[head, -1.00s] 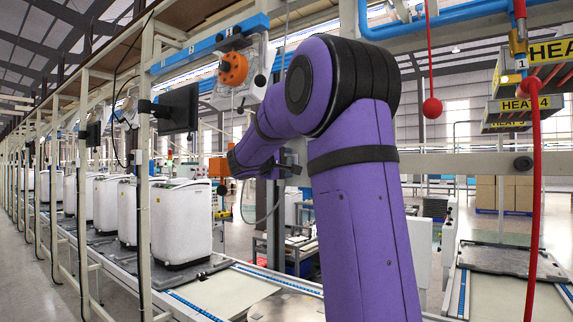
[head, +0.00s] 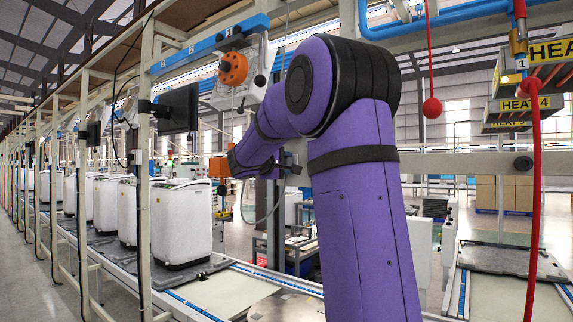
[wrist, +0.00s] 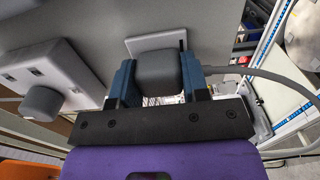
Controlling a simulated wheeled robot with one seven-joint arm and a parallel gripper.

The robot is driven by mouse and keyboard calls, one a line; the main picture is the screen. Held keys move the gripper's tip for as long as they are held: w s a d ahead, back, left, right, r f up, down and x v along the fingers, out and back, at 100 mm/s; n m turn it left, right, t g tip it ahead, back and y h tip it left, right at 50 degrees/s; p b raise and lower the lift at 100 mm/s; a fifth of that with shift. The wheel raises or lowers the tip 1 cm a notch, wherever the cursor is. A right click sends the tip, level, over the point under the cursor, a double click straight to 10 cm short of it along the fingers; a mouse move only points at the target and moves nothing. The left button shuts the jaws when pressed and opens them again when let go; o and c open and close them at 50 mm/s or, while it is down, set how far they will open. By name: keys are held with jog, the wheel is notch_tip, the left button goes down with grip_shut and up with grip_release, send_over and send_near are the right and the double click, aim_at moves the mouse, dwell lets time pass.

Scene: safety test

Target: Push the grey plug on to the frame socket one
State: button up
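In the wrist view my gripper (wrist: 158,88) has its two blue fingers closed on the sides of a grey plug (wrist: 158,70). A grey cable (wrist: 265,74) runs off to the right from behind the right finger. A pale square plate (wrist: 150,42) on a grey surface shows just beyond the plug, apparently the socket. The plug covers its lower middle, and I cannot tell whether they touch. In the head view my purple arm reaches to the left, and plug and socket cannot be made out there.
In the wrist view a white box (wrist: 70,72) with small dark openings stands at left, with a second grey plug (wrist: 42,103) against it. In the head view a blue rail (head: 205,46), an orange round part (head: 233,68) and a frame post (head: 145,190) are near my arm. A red cord (head: 535,200) hangs at right.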

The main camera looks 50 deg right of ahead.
jog(key=c, duration=0.4)
jog(key=shift+s+a, duration=0.15)
jog(key=shift+a, duration=1.35)
jog(key=shift+s+a, duration=0.1)
jog(key=shift+a, duration=1.4)
